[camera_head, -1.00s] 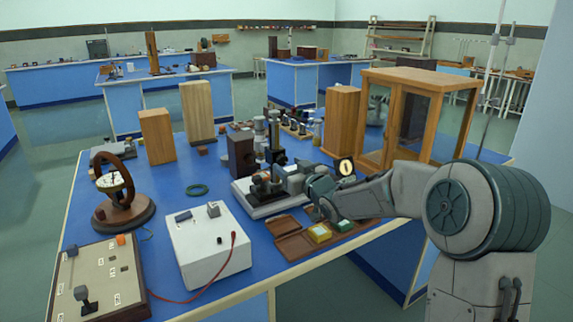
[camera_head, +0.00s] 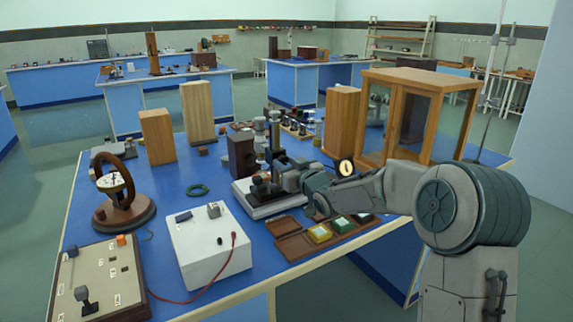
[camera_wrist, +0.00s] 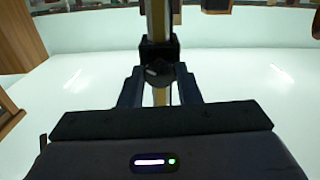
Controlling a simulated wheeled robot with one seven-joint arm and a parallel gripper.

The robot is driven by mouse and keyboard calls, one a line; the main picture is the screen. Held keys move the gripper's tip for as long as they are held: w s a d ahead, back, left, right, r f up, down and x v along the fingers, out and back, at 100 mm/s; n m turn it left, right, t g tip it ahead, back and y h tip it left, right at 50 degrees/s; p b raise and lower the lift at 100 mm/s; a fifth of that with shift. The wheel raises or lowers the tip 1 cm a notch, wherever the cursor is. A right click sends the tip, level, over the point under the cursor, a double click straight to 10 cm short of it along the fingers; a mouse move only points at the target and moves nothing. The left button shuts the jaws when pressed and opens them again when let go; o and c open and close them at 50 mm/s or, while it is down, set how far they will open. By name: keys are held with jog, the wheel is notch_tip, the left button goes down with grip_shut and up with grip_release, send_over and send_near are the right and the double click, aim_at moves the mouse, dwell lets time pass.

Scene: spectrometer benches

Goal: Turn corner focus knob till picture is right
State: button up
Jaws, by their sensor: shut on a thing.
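A dark round focus knob (camera_wrist: 160,73) with a small pale mark sits on a black block of an upright brass-coloured column (camera_wrist: 158,25) in the wrist view. My gripper (camera_wrist: 159,88) is shut on the knob, with one dark finger on each side. In the head view my gripper (camera_head: 281,178) reaches leftward into a dark instrument on a pale base (camera_head: 280,207). The knob is hidden there by my gripper and the instrument. No focus picture can be made out in either view.
An open brown case (camera_head: 292,245) with coloured blocks lies below my arm. A white box (camera_head: 208,250) with a red lead stands in front. A dark wooden block (camera_head: 241,156) stands close behind the instrument. A glazed cabinet (camera_head: 415,115) stands to the right.

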jog(key=m+p, duration=0.1)
jog(key=m, duration=0.2)
jog(key=shift+r+p, duration=0.15)
jog(key=shift+p, duration=0.25)
jog(key=shift+m+p, duration=0.65)
jog(key=shift+m, duration=1.15)
jog(key=o, duration=1)
jog(key=shift+w, duration=0.1)
